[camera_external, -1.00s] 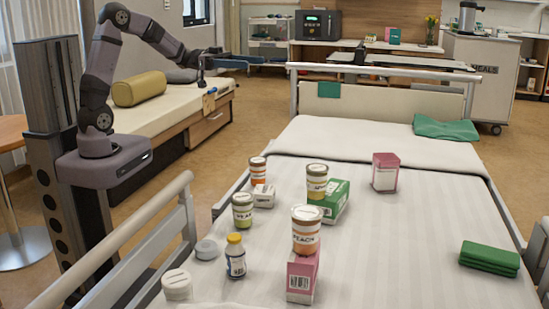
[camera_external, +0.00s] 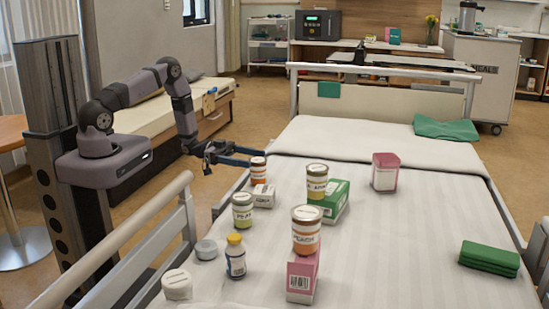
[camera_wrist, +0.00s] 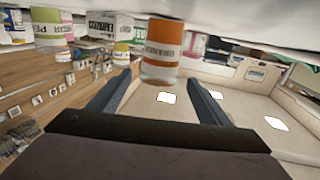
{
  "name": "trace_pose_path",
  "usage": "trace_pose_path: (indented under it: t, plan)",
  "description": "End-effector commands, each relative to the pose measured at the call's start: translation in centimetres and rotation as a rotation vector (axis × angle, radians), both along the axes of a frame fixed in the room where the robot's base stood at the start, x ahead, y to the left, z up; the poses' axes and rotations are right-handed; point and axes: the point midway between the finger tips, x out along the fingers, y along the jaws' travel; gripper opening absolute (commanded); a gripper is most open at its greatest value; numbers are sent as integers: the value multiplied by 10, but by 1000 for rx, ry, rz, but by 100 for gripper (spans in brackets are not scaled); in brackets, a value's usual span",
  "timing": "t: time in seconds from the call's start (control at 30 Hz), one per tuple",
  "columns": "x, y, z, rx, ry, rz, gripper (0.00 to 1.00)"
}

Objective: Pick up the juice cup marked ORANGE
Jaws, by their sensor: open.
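The juice cup marked ORANGE (camera_external: 258,171), with orange bands and a pale lid, stands upright on a small white box (camera_external: 263,195) near the bed's left edge. In the wrist view, which looks upside down, this cup (camera_wrist: 160,52) shows its label, between and just beyond my fingertips. My gripper (camera_external: 242,155) is open and empty at the cup's left side, near lid height; it also shows in the wrist view (camera_wrist: 158,82). No finger clearly touches the cup.
A green-banded cup (camera_external: 242,212) stands nearby, another (camera_external: 317,184) by a green box (camera_external: 336,203), and a peach-coloured cup (camera_external: 305,232) on a pink box (camera_external: 302,276). A yellow-capped bottle (camera_external: 235,259) stands in front. The bed rail (camera_external: 130,232) runs along the left.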

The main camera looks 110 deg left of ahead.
Motion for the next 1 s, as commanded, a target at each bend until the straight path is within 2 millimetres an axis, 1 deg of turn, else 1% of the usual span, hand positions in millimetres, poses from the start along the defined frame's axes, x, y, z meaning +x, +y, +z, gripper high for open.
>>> trace_pose_path:
  t: [0.07, 0.2, 0.47, 0.67, 0.77, 1.0]
  plan:
    - [0, 0, -4, -1, 0, 0, 71]
    - [1, 0, -5, 1, 0, 0, 71]
    - [19, -4, -5, 1, 1, -2, 71]
    - [23, -5, -5, 1, 1, -1, 71]
    - [31, -8, -5, 1, 1, -3, 71]
    - [60, -15, -5, 1, 0, -3, 71]
